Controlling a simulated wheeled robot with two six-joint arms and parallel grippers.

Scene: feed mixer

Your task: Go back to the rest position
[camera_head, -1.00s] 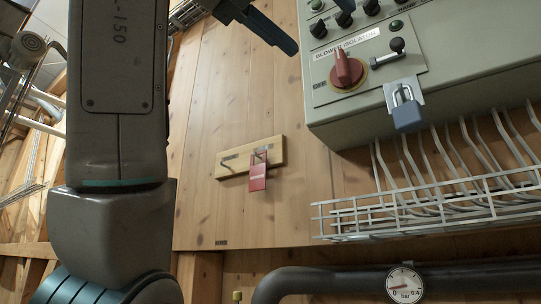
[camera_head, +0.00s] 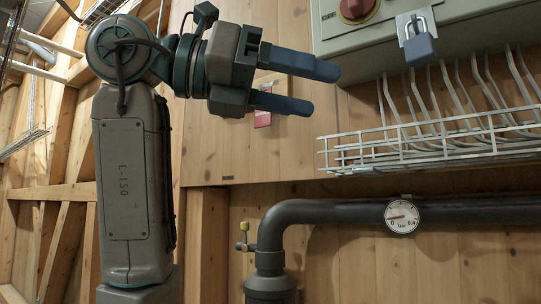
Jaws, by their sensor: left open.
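My left gripper (camera_head: 326,88) is open, its two dark blue-grey fingers spread and pointing right, with nothing between them. It is in front of the wooden wall, left of the grey control box (camera_head: 440,22). A red tag (camera_head: 262,119) hangs on the wall behind the gripper, partly hidden by it. A blue-grey padlock (camera_head: 420,49) hangs at the lower left part of the box, near the red rotary knob (camera_head: 355,8), which is cut by the top edge. My right gripper is not in view.
A white wire basket (camera_head: 430,150) with several pale curved rods is below the box. A dark pipe (camera_head: 340,212) with a round pressure gauge (camera_head: 402,216) runs beneath it. A small yellow-handled valve (camera_head: 244,227) is beside the pipe's bend. Wooden framing stands at left.

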